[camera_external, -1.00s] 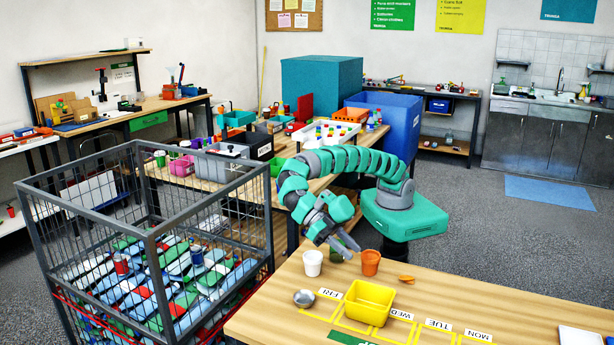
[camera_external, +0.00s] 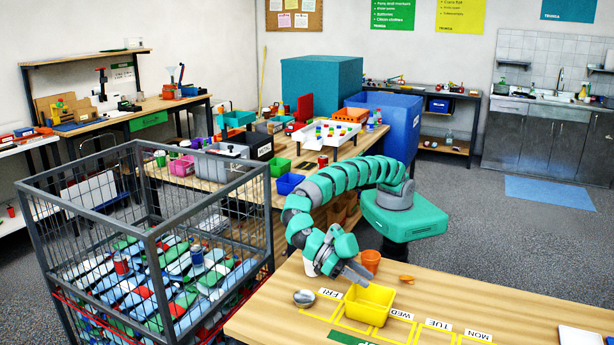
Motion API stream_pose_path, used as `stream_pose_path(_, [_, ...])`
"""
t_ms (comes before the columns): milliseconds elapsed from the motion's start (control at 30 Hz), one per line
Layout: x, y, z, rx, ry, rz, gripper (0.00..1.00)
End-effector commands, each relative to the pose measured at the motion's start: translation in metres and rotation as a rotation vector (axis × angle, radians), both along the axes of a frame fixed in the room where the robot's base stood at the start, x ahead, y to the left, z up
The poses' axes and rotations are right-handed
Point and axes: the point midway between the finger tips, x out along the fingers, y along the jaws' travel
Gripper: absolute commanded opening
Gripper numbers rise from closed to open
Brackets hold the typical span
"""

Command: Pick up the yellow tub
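The yellow tub (camera_external: 369,305) stands upright on the wooden table, beside the WED label and over the yellow outlined squares. It looks empty. My gripper (camera_external: 358,274) points down at the tub's back left rim, very close to it. I cannot tell whether the fingers touch the rim. The finger gap is too small to make out.
An orange cup (camera_external: 371,261) stands just behind the tub. A metal bowl (camera_external: 303,298) lies to the left and an orange piece (camera_external: 407,279) to the right. The table's right part (camera_external: 500,308) is largely clear.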

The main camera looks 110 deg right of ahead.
Motion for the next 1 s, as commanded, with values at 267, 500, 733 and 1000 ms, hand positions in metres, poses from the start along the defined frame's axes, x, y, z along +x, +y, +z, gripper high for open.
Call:
stream_pose_path(267, [-0.018, 0.020, -0.017, 0.001, -0.002, -0.001, 0.28])
stream_pose_path(500, [-0.019, 0.020, -0.017, 0.001, -0.002, -0.002, 0.20])
stream_pose_path(733, [-0.019, 0.020, -0.017, 0.001, -0.001, -0.001, 0.00])
stream_pose_path(1000, [-0.019, 0.020, -0.013, 0.002, -0.003, -0.002, 0.00])
